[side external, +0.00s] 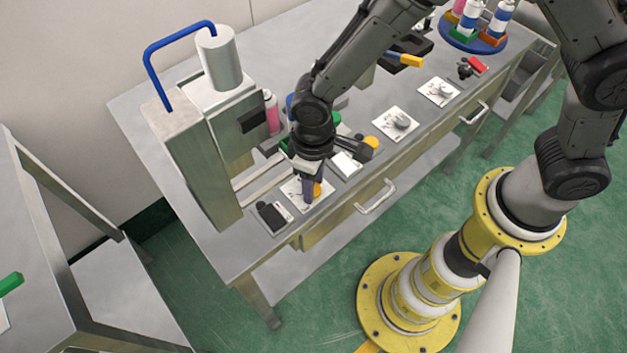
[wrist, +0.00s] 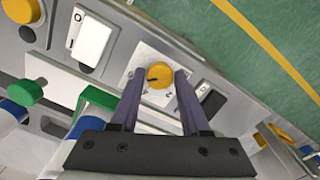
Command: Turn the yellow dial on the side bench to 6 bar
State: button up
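The yellow dial (wrist: 160,75) sits on a white square plate with small dark markings on the side bench. A dark pointer mark shows on its left part in the wrist view; most numbers are too small to read. My gripper (wrist: 159,78) is open, with one finger on each side of the dial and a visible gap at both sides. In the side external view, my gripper (side external: 309,197) points down at the plate (side external: 293,188), and the dial (side external: 317,190) shows partly behind the fingers.
A white rocker switch (wrist: 91,40) is left of the dial in the wrist view. Another yellow knob (wrist: 21,10) is at the top left corner. A grey press (side external: 205,130) stands behind my gripper.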

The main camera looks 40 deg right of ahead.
jog(key=o, duration=0.3)
notch_tip(320, 180, up, 14)
dwell(0.6)
jog(key=shift+f, duration=0.1)
